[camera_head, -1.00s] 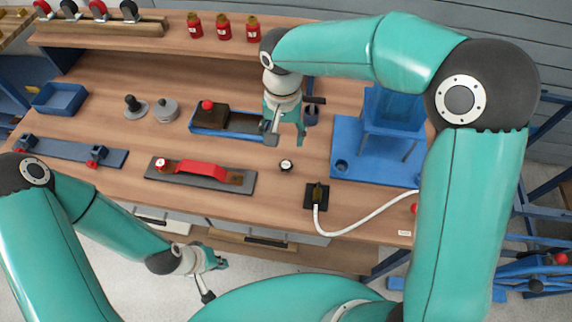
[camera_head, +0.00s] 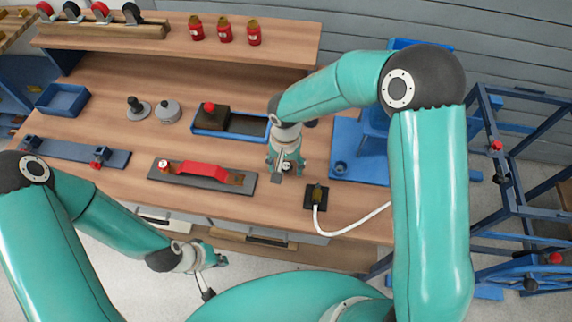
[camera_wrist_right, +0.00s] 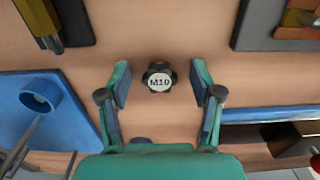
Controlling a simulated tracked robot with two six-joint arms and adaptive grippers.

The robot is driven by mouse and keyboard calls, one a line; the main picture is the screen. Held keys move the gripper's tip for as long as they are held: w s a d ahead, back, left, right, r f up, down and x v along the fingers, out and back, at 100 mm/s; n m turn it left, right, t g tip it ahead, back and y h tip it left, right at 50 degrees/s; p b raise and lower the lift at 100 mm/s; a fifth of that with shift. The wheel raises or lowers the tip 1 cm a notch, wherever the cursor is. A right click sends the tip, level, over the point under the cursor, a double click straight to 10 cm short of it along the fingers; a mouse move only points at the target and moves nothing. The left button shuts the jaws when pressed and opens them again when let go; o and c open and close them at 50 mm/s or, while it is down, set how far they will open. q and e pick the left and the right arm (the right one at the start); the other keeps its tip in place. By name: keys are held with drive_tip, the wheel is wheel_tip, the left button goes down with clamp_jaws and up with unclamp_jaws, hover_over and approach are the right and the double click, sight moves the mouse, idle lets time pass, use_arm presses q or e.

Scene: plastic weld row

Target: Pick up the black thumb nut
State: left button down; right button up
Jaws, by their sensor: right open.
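The black thumb nut (camera_wrist_right: 159,78) has a white round top marked M10 and stands on the wooden bench in the right wrist view. My right gripper (camera_wrist_right: 160,72) is open, with one finger on each side of the nut and a clear gap to each. I cannot tell its height above the bench. In the head view my right gripper (camera_head: 287,176) points down over the nut's spot and largely hides it. My left gripper (camera_head: 214,276) hangs in front of the bench, empty, its fingers apart.
A black block with a white cable (camera_head: 317,196) lies close by on the right. A dark fixture with a red strap (camera_head: 200,172) lies left. Behind are a blue tray with a dark block (camera_head: 248,125) and a blue plate (camera_head: 347,146). Bare wood surrounds the nut.

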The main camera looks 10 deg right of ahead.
drive_tip(key=c, duration=1)
drive_tip(key=shift+r, duration=0.1)
